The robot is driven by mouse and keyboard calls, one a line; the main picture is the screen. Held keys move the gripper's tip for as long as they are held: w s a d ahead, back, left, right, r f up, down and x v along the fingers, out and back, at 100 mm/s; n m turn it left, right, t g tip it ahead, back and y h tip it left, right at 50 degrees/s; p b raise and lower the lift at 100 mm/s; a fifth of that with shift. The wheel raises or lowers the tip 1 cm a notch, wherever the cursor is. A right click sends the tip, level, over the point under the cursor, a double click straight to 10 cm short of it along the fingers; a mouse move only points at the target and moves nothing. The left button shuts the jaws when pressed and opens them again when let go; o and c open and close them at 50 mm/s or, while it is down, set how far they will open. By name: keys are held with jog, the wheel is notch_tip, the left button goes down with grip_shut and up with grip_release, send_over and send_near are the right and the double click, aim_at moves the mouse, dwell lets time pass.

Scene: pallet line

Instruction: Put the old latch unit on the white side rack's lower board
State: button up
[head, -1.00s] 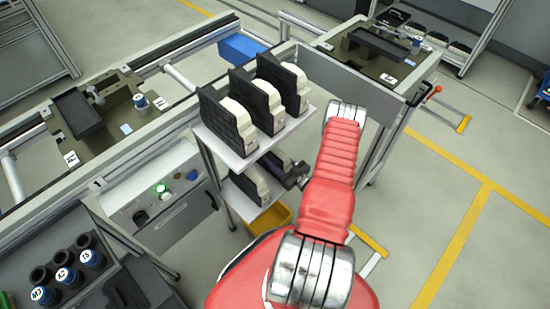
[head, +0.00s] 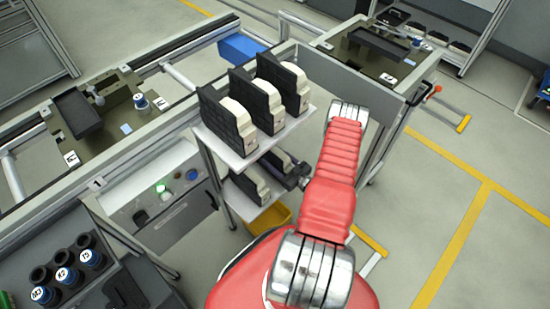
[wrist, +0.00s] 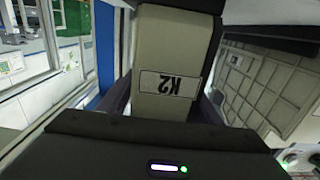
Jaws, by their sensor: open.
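The white side rack has an upper board (head: 246,157) and a lower board (head: 238,202). In the wrist view a pale latch unit with an upside-down K2 label (wrist: 168,84) stands between the dark fingers of my open gripper (wrist: 166,104). In the head view my gripper (head: 297,178) is at the right side of the lower level, partly hidden by my arm. A black and cream unit (head: 250,186) stands at the lower board's left. Another dark unit shows behind it near my gripper, mostly hidden. I cannot tell which unit is the old one.
Several black and cream units (head: 270,100) fill the upper board, close above my gripper. A yellow bin (head: 270,218) sits beneath the rack. The conveyor (head: 180,105) runs behind, with a blue bin (head: 240,47). Socket-like parts (head: 75,268) stand at lower left. Floor at right is clear.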

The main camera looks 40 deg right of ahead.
jog(key=s, duration=1.1)
jog(key=shift+s+d, duration=0.15)
jog(key=shift+s, duration=0.05)
dwell(0.7)
